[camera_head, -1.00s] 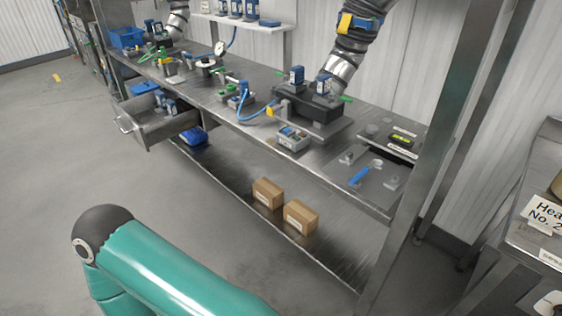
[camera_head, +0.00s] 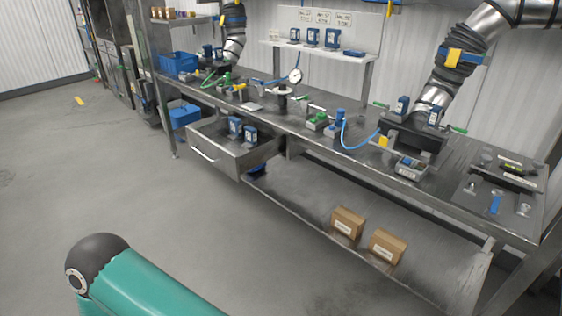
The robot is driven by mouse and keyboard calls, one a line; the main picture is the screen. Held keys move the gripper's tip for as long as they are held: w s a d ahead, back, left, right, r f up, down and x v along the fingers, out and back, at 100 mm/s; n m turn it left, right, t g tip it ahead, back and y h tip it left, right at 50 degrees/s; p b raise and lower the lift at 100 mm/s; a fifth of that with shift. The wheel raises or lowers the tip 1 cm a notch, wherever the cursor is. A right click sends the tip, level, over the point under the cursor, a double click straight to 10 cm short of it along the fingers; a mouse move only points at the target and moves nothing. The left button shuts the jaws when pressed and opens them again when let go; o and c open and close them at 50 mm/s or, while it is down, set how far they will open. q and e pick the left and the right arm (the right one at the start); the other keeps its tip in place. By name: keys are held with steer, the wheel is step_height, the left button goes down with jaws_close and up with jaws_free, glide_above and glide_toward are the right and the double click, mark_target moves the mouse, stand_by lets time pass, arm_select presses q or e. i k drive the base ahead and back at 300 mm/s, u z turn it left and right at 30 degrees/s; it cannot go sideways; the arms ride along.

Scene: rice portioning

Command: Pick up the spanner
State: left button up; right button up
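A small blue-handled tool (camera_head: 495,204) lies on the right end of the metal workbench (camera_head: 455,207). It may be the spanner, but it is too small to tell for sure. No other spanner can be made out. Neither of my grippers is in view. Only a green link of my own arm shows at the bottom left, well apart from the bench.
An open drawer (camera_head: 213,151) with blue items juts out from the bench's left part. Cardboard boxes (camera_head: 347,223) stand on the lower shelf. A dark device under a duct (camera_head: 412,135) and a grey box (camera_head: 411,168) stand left of the tool.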

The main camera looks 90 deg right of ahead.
mark_target(494, 206)
steer(key=u, duration=0.6)
steer(key=i, duration=0.3)
steer(key=z, duration=2.85)
steer(key=i, duration=0.2)
steer(key=z, duration=1.65)
steer(key=k, duration=0.6)
steer(key=z, duration=0.35)
steer(key=i, duration=1.65)
steer(key=u, duration=0.35)
